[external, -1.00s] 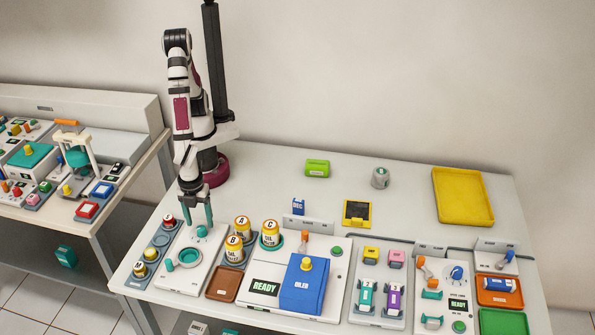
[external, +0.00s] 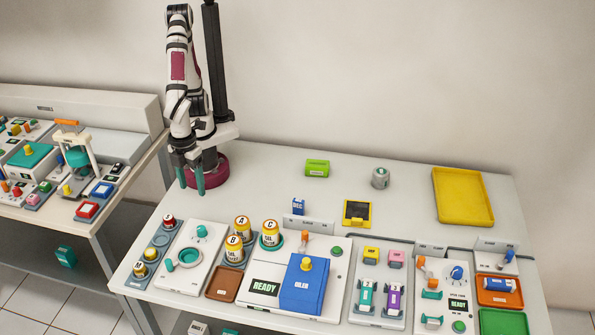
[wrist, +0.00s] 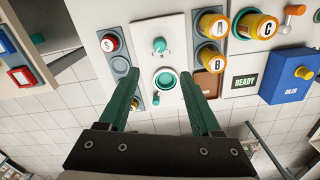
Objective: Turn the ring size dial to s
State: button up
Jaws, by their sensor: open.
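The ring size dial is a small teal knob (external: 201,231) on the upper part of a white panel (external: 213,256); it also shows in the wrist view (wrist: 159,45). The letters around it are too small to read. Below it on the panel is a teal ring (external: 189,257) with a small teal peg beside it. My gripper (external: 191,189) is open and empty, with teal fingers pointing down. It is behind the panel, apart from the dial. In the wrist view the fingers (wrist: 160,104) frame the panel from below, with the dial beyond the tips.
Left of the panel is a grey-blue strip holding yellow and red knobs, one marked S (external: 169,220). To the right stand yellow jars A (external: 242,227), B (external: 234,247) and C (external: 270,233), then a blue box (external: 303,284).

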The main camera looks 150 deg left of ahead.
jog(key=m, duration=0.3)
send_near(201, 228)
notch_tip(201, 228, down, 9)
jog(key=shift+s, duration=0.1)
grip_shut()
